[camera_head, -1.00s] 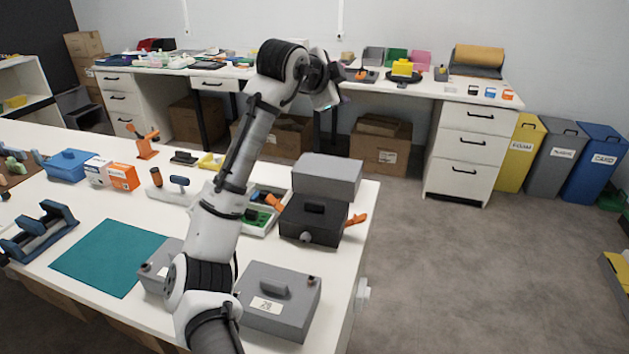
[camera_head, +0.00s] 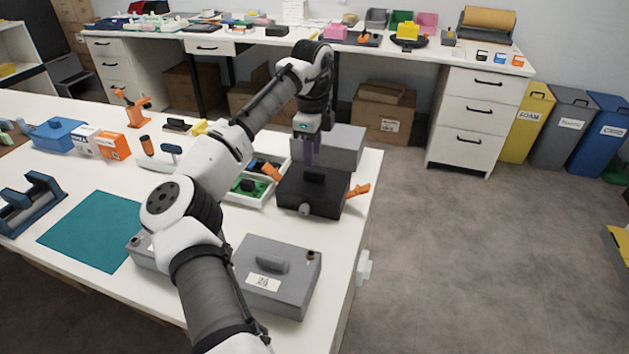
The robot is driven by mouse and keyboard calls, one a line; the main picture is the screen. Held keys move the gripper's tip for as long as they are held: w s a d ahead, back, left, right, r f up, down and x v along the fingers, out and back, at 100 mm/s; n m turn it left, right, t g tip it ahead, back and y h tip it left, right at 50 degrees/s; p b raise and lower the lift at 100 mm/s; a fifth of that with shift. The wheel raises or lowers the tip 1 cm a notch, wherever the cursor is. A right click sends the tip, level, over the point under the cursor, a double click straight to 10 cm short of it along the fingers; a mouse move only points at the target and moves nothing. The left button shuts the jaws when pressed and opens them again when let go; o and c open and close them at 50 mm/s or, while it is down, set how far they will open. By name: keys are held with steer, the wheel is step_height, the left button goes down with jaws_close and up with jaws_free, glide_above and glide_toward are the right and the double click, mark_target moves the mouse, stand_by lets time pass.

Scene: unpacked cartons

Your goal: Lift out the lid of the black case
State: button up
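The black case (camera_head: 310,203) stands on the white table near its right edge, closed. Its flat black lid (camera_head: 333,190) has a raised handle (camera_head: 314,178) on top and a round grey knob shows at the front. My gripper (camera_head: 310,162) points down right above the handle, its dark purple fingers close to it. The fingers are small and overlap in this view, so I cannot tell whether they are apart or touch the handle. The lid sits level on the case.
A grey box (camera_head: 343,147) stands just behind the black case. An orange clamp (camera_head: 357,191) is at its right and a tray with green parts (camera_head: 248,187) at its left. A grey case (camera_head: 275,285) stands in front, with bare table between.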

mark_target(314, 171)
steer(key=f, duration=0.3)
steer(key=f+p, duration=0.1)
steer(key=f, duration=0.1)
steer(key=shift+s+d+f, duration=0.25)
steer(key=shift+f, duration=0.05)
steer(key=shift+c, duration=0.2)
jaws_close()
